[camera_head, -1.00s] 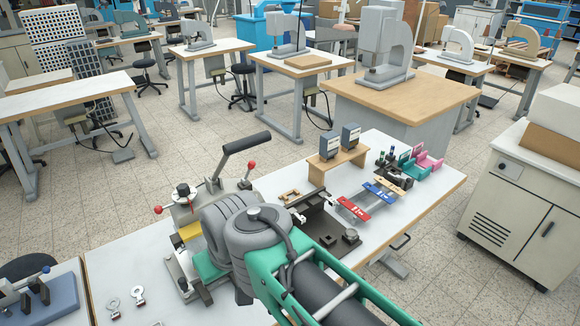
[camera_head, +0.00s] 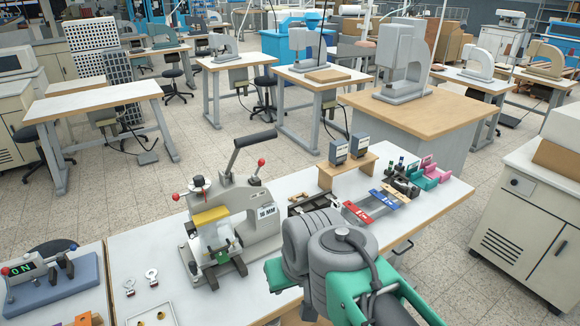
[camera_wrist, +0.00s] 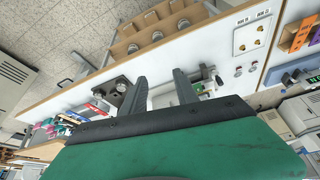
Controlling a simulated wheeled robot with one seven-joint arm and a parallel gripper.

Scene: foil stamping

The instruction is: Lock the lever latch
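The stamping press (camera_head: 240,205), marked 16 MM, stands on the white table. It has a raised lever with a black handle (camera_head: 255,138), tilted up to the right. One small red-knobbed lever (camera_head: 261,163) shows at its right and another (camera_head: 176,197) at its left. I cannot tell which part is the latch or whether it is locked. My gripper (camera_wrist: 160,78) is empty, its two dark fingers apart in the wrist view. In the head view its green body is right of the press, apart from it, and the fingers are hidden. Part of the press shows behind the fingers in the wrist view.
Two metal pieces (camera_head: 151,277) lie left of the press. A blue-based device (camera_head: 50,285) with an ON display stands at far left. A wooden riser (camera_head: 347,170) and coloured trays (camera_head: 428,172) are at the table's right.

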